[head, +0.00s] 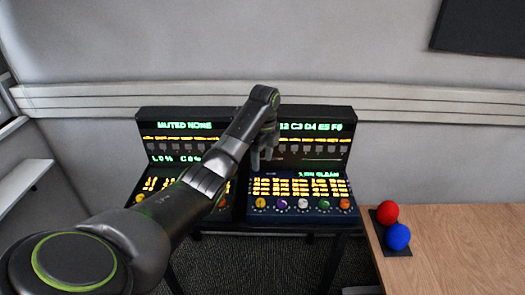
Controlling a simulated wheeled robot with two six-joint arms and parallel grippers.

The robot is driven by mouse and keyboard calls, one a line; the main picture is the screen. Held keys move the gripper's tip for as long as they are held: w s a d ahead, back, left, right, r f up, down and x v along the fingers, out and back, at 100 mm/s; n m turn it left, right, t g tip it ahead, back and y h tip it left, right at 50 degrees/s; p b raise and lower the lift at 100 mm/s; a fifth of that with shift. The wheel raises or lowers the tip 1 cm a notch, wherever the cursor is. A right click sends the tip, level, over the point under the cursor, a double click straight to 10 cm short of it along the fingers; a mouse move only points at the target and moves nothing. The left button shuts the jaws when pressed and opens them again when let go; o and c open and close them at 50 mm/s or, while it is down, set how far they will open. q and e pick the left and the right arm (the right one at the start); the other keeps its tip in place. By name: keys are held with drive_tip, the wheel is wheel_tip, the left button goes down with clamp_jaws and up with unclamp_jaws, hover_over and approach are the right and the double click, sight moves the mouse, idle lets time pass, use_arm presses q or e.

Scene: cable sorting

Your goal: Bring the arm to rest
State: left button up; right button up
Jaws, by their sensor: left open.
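My left arm comes in from the lower left and reaches over the middle of the console. My left gripper (262,158) points down in front of the gap between the two console halves, its fingers apart and nothing visible between them. The right half of the console (347,211) shows lit green text, rows of yellow labels and several coloured knobs. The left half (150,122) is partly hidden behind my arm. I cannot tell whether the gripper touches the console. My right gripper is not in view.
A wooden table (460,240) stands at the right, with a red ball (387,212) and a blue ball (397,237) on a dark pad at its left edge. A white shelf (22,190) is at the far left. A pale wall with a ledge (420,108) is behind the console.

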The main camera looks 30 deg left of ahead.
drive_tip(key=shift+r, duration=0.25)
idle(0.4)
